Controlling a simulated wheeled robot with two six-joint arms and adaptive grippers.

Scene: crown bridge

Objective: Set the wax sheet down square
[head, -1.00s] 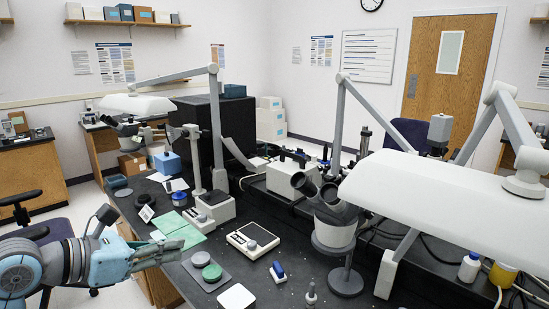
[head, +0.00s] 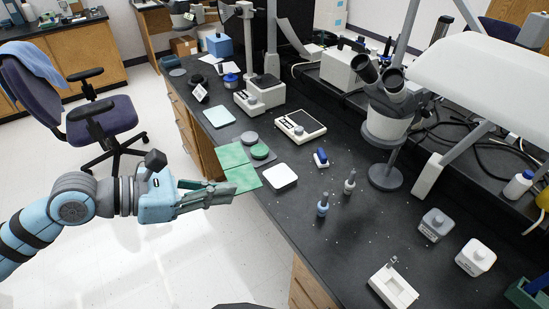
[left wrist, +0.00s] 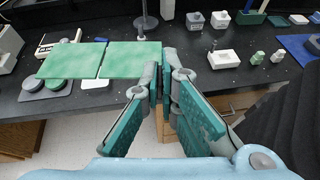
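The green wax sheet (head: 236,160) has a line across its middle and reaches over the bench's front edge in the head view. In the left wrist view, the sheet (left wrist: 128,59) lies left of the fingertips, hiding part of the round discs. It appears raised off the bench, though its exact height is unclear. My left gripper (head: 232,192) is at the sheet's near edge; in the wrist view its fingers (left wrist: 163,80) look closed on that edge. A pale square mat (head: 218,116) lies flat on the bench beyond the sheet, bare. My right gripper is out of view.
Beside the sheet are a green disc (head: 260,152), a grey disc (head: 250,137) and a white square block (head: 280,176). A scale (head: 300,126), small bottles (head: 322,206) and a microscope (head: 384,125) stand farther right. A chair (head: 100,118) stands left of the bench.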

